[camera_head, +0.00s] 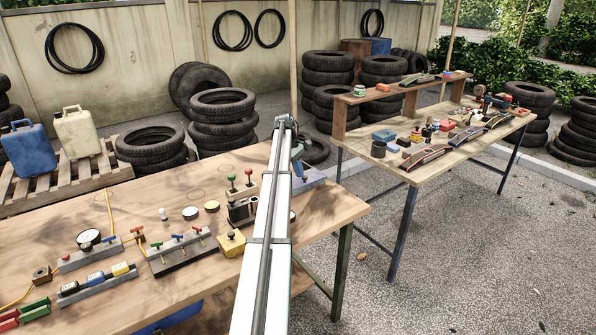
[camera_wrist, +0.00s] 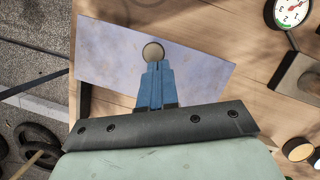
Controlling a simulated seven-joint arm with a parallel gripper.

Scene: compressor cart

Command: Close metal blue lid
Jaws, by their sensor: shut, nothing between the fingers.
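A flat blue-grey metal plate, likely the lid (camera_wrist: 110,55), lies under my gripper at the table's end in the wrist view. In the head view part of the lid (camera_head: 312,181) shows to the right of my arm, which hides the rest. A round brownish knob or disc (camera_wrist: 153,52) shows on the plate, just beyond my fingertips. My gripper (camera_wrist: 152,66) has its blue fingers together, with nothing between them, over the plate. In the head view the gripper (camera_head: 298,170) points down at the table's far right end. I cannot tell whether the fingers touch the plate or knob.
A gauge (camera_wrist: 292,13) is at the wrist view's upper right. A second table (camera_head: 450,160) stands right, beyond a gap.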

